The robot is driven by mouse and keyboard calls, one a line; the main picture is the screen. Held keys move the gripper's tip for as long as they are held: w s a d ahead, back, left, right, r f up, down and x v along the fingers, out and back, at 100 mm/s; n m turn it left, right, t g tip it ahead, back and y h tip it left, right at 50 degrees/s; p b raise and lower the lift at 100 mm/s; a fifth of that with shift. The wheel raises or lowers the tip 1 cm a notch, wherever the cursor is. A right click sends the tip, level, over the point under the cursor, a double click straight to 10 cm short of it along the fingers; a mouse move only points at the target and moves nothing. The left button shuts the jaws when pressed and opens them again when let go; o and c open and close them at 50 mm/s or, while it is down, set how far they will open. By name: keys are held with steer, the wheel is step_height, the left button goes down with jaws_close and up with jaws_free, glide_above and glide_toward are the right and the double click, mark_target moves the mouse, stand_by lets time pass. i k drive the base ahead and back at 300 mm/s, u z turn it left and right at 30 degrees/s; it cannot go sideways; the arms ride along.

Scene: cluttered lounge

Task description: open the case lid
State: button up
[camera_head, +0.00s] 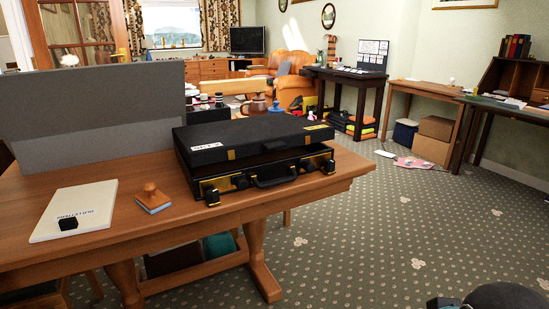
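A black case (255,160) with gold-coloured fittings lies flat on the wooden table (130,238), near its right end. Its black lid (250,132) lies over the base, with a dark gap between the two along the front. The lid looks slightly raised, not stood up. A handle (275,178) and two dark latches (212,197) are on the front side, facing me. The latches stick outward. A white label is on the lid's front left corner. My gripper's fingers are not in view.
A white book (75,212) with a small black block, and a wooden-handled stamp (152,198), lie left of the case. A grey panel (100,105) stands behind them. Mugs and jars stand behind the case.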

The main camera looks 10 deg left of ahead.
mark_target(204, 144)
steer(key=z, duration=0.1)
steer(key=k, duration=0.3)
steer(key=u, duration=0.75)
